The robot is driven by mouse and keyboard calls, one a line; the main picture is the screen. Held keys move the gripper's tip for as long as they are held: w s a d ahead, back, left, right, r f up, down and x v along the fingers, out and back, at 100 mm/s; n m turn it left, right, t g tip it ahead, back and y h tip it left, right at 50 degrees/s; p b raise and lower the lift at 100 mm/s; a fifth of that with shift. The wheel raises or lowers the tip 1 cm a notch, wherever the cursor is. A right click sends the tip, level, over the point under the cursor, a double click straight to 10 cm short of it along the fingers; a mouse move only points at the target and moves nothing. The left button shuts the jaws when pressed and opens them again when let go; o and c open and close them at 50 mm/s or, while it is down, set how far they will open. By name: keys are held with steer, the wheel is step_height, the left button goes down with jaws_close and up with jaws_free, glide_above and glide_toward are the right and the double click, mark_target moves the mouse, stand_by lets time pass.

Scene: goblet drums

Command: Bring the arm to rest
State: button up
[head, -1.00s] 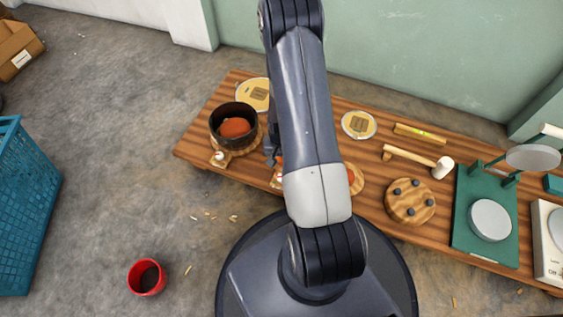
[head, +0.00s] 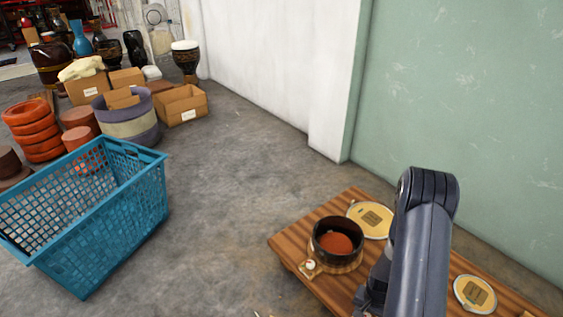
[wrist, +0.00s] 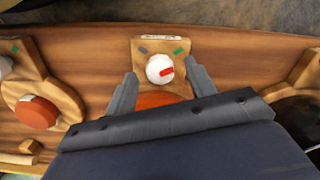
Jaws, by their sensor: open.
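My arm (head: 424,240) stands at the lower right of the head view, folded over the wooden bench (head: 290,243). My gripper (wrist: 162,90) shows in the wrist view with its two fingers apart and nothing held between them. Beyond and below the fingers is a wooden block with a white knob (wrist: 160,69) that has a red mark. An orange-red round part of that piece shows between the fingers, partly hidden by my gripper body. In the head view the fingertips are hidden behind my arm or out of frame.
A dark pot (head: 338,240) with orange-red contents stands on the bench, left of my arm. Round plates (head: 370,219) lie nearby. A blue crate (head: 110,240) stands on the floor at left. Cardboard boxes (head: 182,104) and drums (head: 186,60) are behind it. The middle floor is clear.

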steer(key=shift+f, duration=0.65)
steer(key=shift+r, duration=0.2)
